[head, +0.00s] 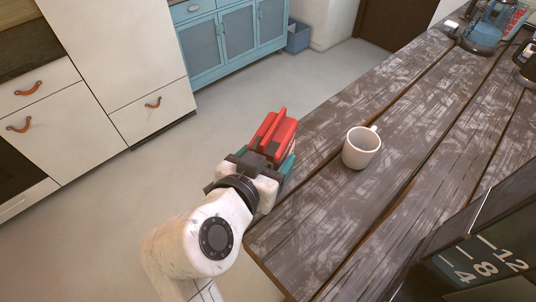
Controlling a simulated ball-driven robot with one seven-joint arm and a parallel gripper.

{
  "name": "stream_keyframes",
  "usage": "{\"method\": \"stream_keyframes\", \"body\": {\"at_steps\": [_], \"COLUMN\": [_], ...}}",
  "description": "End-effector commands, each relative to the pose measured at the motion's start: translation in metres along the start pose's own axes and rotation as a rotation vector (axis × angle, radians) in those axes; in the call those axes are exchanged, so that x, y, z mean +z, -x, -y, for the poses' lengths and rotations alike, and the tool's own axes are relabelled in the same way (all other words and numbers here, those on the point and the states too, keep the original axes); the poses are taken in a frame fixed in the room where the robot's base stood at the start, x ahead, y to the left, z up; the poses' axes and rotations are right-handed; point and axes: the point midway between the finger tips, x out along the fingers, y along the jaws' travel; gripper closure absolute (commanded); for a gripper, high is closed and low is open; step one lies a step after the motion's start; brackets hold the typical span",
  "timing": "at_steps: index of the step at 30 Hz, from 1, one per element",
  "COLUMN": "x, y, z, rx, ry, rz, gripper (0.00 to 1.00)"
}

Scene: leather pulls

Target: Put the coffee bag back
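My gripper (265,163) is over the left edge of the wooden table in the head view, pointing away from me. Its teal fingers are shut on a red packet, which I take to be the coffee bag (277,130). The bag's folded red top shows beyond the fingers, and its lower part is mostly hidden by my gripper. I cannot tell whether the bag touches the table edge.
A white mug (361,148) stands on the wooden table (330,220) right of my gripper. A dark numbered board (490,255) is near right. White drawers (152,108) stand left across open floor.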

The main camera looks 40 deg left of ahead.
Motion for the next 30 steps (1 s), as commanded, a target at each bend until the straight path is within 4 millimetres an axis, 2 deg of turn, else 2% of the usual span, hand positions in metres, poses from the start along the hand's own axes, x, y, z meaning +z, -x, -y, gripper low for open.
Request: {"method": "stream_keyframes", "body": {"at_steps": [6,7,15,25,30], "x": [0.004,0.004,0.003,-0.003,0.001], "y": [-0.001,-0.001,-0.001,0.002,0.026], "z": [0.000,0.000,0.000,0.000,0.001], "rx": [0.000,0.000,0.000,0.000,-0.004], "ry": [0.000,0.000,0.000,0.000,0.001], "rz": [-0.001,0.000,0.001,0.000,-0.001], "gripper": [0.70,0.31,0.06,0.06,0.06]}}
